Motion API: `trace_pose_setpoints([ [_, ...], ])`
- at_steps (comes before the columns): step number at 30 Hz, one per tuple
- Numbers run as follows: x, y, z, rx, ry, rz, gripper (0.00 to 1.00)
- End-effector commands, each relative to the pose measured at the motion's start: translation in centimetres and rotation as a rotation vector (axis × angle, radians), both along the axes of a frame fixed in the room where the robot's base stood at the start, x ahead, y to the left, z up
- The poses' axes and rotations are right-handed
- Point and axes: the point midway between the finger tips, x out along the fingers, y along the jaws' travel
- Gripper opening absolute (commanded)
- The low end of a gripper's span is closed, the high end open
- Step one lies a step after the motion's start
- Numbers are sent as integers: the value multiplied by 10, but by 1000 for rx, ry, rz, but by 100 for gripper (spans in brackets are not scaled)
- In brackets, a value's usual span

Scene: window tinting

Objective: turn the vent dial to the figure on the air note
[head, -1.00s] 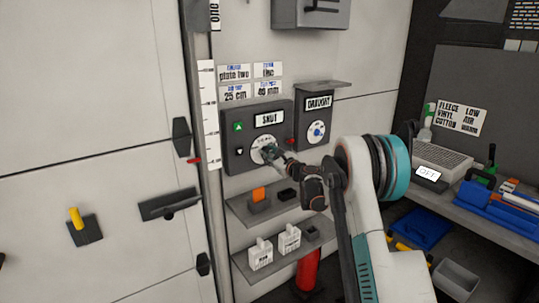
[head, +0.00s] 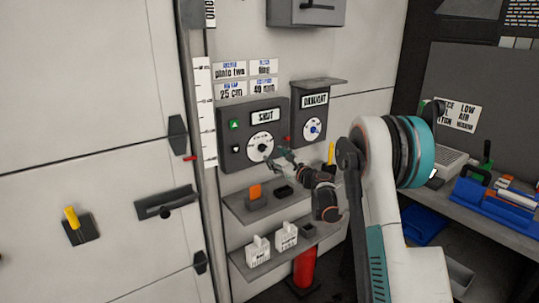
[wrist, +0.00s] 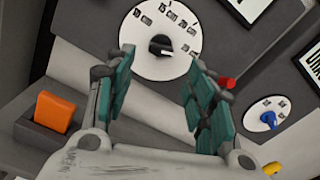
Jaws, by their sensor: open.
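The large white dial (head: 260,146) sits on a grey wall box under a sign reading SHUT (head: 265,116). In the wrist view the dial (wrist: 135,62) carries cm figures along its rim, 15 cm and 20 cm among them, and a black centre knob (wrist: 161,45). The knob's exact setting is hard to read. My gripper (head: 271,162) is open and empty, just right of and below the knob. In the wrist view its teal fingers (wrist: 161,62) spread either side below the knob, apart from it. A wall note (head: 231,89) reads 25 cm; its small heading is unclear.
A smaller box with a blue-knobbed dial (head: 312,129) hangs to the right. A red button (wrist: 227,83) is close to my right finger. Below, a shelf holds an orange block (head: 255,191); a lower shelf holds white tagged items (head: 257,250).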

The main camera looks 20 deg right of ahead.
Motion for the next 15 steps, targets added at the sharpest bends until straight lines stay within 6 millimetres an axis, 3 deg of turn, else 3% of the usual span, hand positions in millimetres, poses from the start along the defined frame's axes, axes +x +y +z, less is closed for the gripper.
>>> trace_pose_setpoints([
  [6,-33,-10,0,0,0,-1,50],
  [15,-44,-12,0,0,0,1,50],
])
